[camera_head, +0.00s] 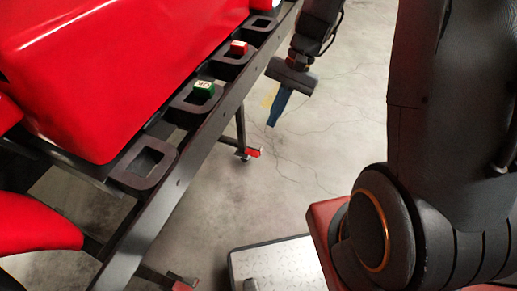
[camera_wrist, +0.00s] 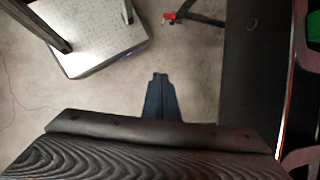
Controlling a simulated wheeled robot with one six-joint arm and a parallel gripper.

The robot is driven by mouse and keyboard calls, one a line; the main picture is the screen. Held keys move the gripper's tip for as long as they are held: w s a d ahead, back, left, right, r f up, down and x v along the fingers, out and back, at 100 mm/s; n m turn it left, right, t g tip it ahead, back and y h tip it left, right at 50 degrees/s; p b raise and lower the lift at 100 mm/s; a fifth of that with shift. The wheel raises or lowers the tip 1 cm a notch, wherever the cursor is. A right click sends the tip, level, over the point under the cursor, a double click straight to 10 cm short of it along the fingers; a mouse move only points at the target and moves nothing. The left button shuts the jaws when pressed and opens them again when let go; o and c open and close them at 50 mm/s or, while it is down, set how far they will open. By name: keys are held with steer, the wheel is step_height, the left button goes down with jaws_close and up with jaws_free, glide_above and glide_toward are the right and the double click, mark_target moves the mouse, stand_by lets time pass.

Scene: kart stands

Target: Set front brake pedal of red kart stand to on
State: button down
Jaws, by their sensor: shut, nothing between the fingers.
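The red kart stand shows in the head view as a glossy red kart body (camera_head: 130,60) over a black rail (camera_head: 185,165). Black square brackets line the rail. One holds a green block (camera_head: 203,89) with lettering that looks like "ON". Another, farther back, holds a red block (camera_head: 238,47). I cannot tell which part is the front brake pedal. My gripper (camera_head: 273,117) is shut and empty, pointing down to the right of the rail, apart from both blocks. In the wrist view its blue fingers (camera_wrist: 160,78) are together above the floor, and a green piece (camera_wrist: 312,28) shows at the right edge.
An empty bracket (camera_head: 146,163) sits at the near end of the rail. Red-tipped stand feet (camera_head: 252,152) reach the floor below. A metal-topped platform (camera_head: 275,265) is at the bottom. The concrete floor (camera_head: 330,140) right of the rail is clear.

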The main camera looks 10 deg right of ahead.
steer(key=s+d+r+n+t+h+p, duration=0.1)
steer(key=s+r+n+t+h+p, duration=0.15)
steer(key=r+p, duration=0.5)
steer(key=s+d+r+n+t+h+p, duration=0.15)
steer(key=s+r+p, duration=0.25)
steer(key=r, duration=0.7)
steer(key=s+d+r+n+t+h+p, duration=0.1)
steer(key=s+d+r+n+p, duration=0.2)
steer(key=r+p, duration=0.45)
steer(key=m+y+b, duration=0.3)
steer(key=m+b, duration=2.2)
steer(key=b, duration=2.6)
glide_above(257, 154)
steer(key=s+d, duration=0.2)
steer(key=d, duration=0.1)
step_height(257, 154, down, 75)
steer(key=shift+g, duration=0.4)
steer(key=b+x, duration=0.6)
steer(key=x, duration=0.7)
steer(key=shift+d+f, duration=0.1)
steer(key=shift+f, duration=0.2)
steer(key=shift+s+f, duration=0.1)
